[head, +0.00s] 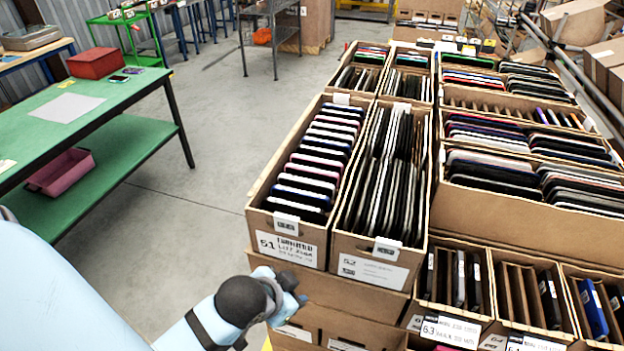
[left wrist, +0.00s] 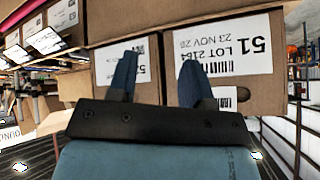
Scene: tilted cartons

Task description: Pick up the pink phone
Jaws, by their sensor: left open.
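The carton labelled 51 (head: 262,218) holds a tilted row of phones. One phone in that row with a pinkish edge (head: 318,160) lies among dark and white ones; several edges look pale pink, so I cannot tell which is the pink phone. My left gripper (head: 288,290) is in front of and below this carton. In the left wrist view, my left gripper (left wrist: 158,62) is open and empty, its two blue fingers pointing at carton fronts with white labels (left wrist: 228,47). My right gripper is not in view.
A second carton (head: 340,246) of dark phones stands right beside carton 51. More full cartons (head: 480,208) are stacked to the right, with lower cartons (head: 450,322) in front. A green table (head: 120,105) stands at left. The floor (head: 205,150) between is clear.

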